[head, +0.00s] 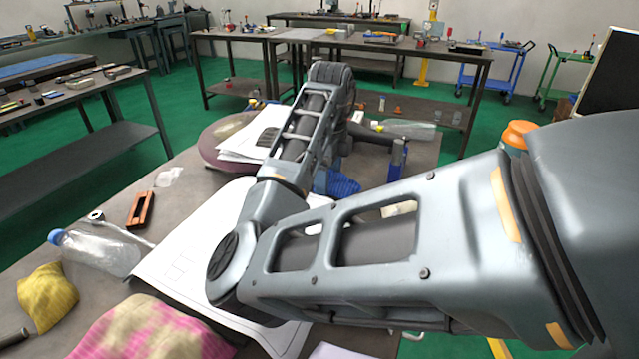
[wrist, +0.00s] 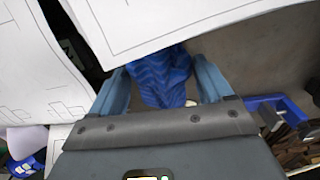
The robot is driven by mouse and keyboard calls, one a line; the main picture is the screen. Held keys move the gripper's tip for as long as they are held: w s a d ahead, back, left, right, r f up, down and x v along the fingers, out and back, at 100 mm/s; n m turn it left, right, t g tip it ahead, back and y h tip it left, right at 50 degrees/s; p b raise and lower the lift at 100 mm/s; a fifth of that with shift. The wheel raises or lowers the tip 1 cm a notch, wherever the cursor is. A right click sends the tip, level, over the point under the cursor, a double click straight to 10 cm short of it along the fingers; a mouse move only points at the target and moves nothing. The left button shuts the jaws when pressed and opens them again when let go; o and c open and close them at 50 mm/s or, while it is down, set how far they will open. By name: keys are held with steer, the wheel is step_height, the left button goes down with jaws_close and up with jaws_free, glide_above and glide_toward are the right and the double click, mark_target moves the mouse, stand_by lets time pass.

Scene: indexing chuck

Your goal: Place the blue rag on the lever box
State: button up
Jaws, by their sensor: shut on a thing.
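The blue rag (wrist: 160,78) hangs between the two blue fingers of my gripper (wrist: 162,88) in the wrist view. The gripper is shut on it. A paper sheet covers part of the rag's upper end there. In the head view the rag (head: 343,185) shows as a ribbed blue patch behind my arm, over the table. My arm hides most of the gripper in that view. I cannot clearly pick out the lever box in either view.
Large paper drawings (head: 185,262) cover the middle of the table. A clear bottle (head: 100,252), a yellow cloth (head: 47,295), a pink cloth (head: 150,332) and a brown frame (head: 140,209) lie at left.

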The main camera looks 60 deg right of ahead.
steer(key=shift+w, duration=0.95)
steer(key=shift+w+f+p, duration=0.1)
steer(key=shift+f+p, duration=0.35)
steer(key=shift+f, duration=1.3)
steer(key=shift+f, duration=0.1)
steer(key=shift+f, duration=0.1)
steer(key=o, duration=1)
steer(key=shift+o, duration=0.2)
